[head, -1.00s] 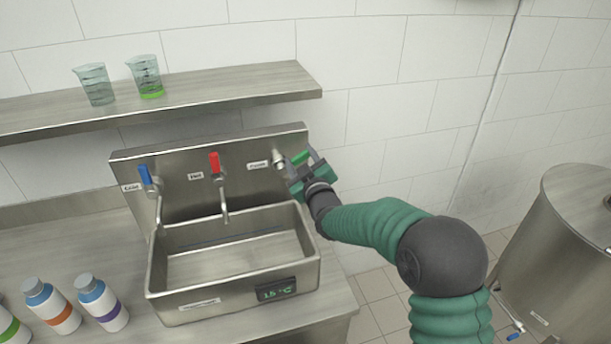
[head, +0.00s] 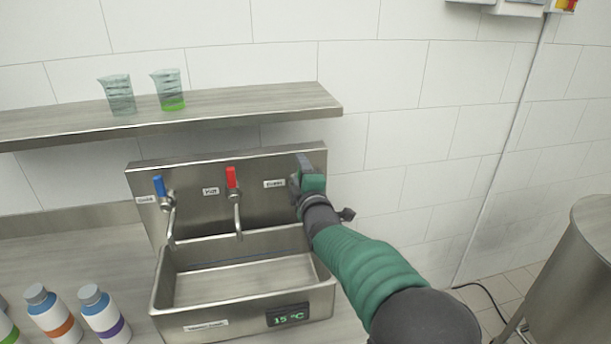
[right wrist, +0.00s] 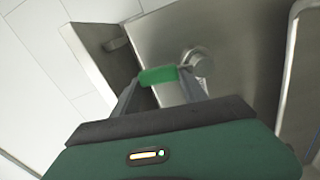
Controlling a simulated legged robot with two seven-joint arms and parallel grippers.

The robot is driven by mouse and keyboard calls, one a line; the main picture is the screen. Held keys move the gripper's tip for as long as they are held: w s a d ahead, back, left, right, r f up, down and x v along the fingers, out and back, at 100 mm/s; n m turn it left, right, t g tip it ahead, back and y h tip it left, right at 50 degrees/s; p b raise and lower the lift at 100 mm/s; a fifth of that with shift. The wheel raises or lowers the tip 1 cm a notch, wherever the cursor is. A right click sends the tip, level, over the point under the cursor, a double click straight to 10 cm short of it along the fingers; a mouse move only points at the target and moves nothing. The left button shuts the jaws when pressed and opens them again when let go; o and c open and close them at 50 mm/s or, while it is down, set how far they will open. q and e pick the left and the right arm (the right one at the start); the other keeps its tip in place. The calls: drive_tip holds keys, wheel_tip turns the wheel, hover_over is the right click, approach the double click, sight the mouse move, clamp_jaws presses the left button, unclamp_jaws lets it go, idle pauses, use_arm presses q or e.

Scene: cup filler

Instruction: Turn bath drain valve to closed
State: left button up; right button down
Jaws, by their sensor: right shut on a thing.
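The bath drain valve sits at the right end of the metal back panel, beside a small white label (head: 275,183). Its green handle (right wrist: 158,75) lies between my fingers in the right wrist view, and its round metal body (right wrist: 201,63) is just to the right. My right gripper (head: 305,164) is shut on the green handle, and in the head view it hides most of the valve. In the right wrist view my right gripper (right wrist: 160,80) shows a finger on each side of the handle. My left gripper is not in view.
A blue-handled tap (head: 159,187) and a red-handled tap (head: 231,178) stand left on the panel above the metal bath (head: 250,308), whose display reads 15 °C. Two beakers stand on the shelf (head: 230,103). Bottles are at lower left; a metal drum (head: 590,245) is right.

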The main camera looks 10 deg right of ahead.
drive_tip(key=shift+a+f+n, duration=0.5)
drive_tip(key=shift+a+n, duration=0.1)
drive_tip(key=shift+n, duration=0.3)
drive_tip(key=c, duration=0.9)
unclamp_jaws()
drive_tip(key=shift+s, duration=0.1)
drive_tip(key=s, duration=0.5)
drive_tip(key=s+b, duration=0.1)
drive_tip(key=s, duration=1)
drive_tip(key=shift+s+d+r, duration=0.2)
drive_tip(key=shift+s+d, duration=0.2)
